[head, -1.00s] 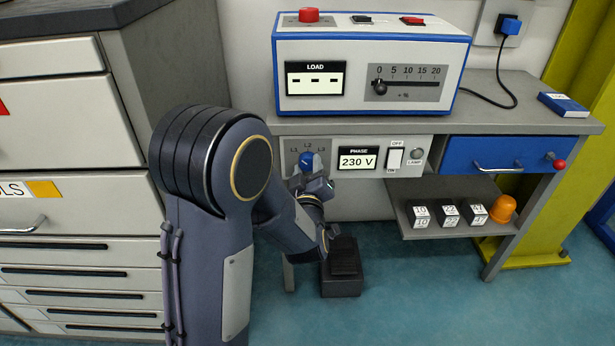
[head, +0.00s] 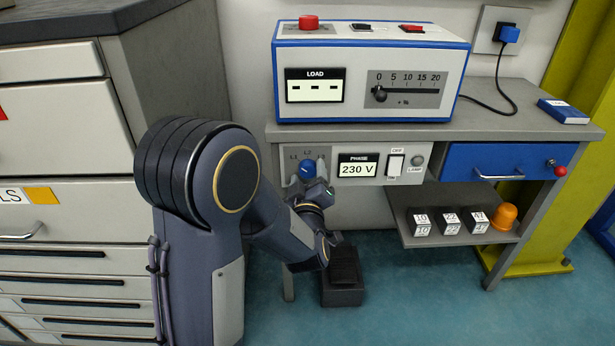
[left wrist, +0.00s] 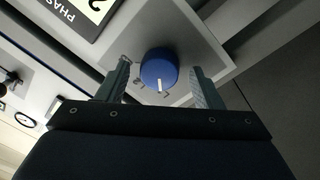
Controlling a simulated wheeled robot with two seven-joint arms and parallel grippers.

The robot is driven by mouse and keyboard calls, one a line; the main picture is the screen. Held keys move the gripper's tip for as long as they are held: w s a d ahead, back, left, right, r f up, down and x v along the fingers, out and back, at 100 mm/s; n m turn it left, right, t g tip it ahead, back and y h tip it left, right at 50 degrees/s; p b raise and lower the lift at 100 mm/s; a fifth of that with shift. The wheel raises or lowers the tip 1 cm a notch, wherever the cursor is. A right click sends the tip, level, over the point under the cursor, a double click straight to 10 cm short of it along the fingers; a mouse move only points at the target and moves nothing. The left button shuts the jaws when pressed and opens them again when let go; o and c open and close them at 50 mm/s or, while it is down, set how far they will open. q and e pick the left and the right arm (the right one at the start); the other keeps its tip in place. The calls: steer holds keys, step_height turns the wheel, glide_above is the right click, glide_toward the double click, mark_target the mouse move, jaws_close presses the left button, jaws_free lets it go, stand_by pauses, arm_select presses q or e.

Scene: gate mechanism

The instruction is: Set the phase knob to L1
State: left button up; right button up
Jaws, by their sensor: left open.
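The blue phase knob (head: 307,168) sits on the light panel under the bench top, left of the phase display (head: 357,166), which reads 230 V. My left gripper (head: 310,179) is open at the knob. In the left wrist view the knob (left wrist: 157,66) lies between the two spread fingers (left wrist: 159,72), with a visible gap on each side. The knob's white mark points down in that picture, near a label too small to read surely. My right gripper is not in view.
The load box (head: 370,75) stands on the bench above. Right of the display are a white switch (head: 395,165), a lamp (head: 417,161) and a blue drawer (head: 497,160). A dark pedal-like block (head: 342,283) is on the floor below. Drawers (head: 75,225) stand at left.

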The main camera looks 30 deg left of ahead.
arm_select(q)
steer(key=shift+s, duration=0.1)
steer(key=p+v, duration=0.1)
steer(key=v, duration=0.6)
steer(key=shift+s+d, duration=0.2)
steer(key=shift+s, duration=0.1)
stand_by(0.3)
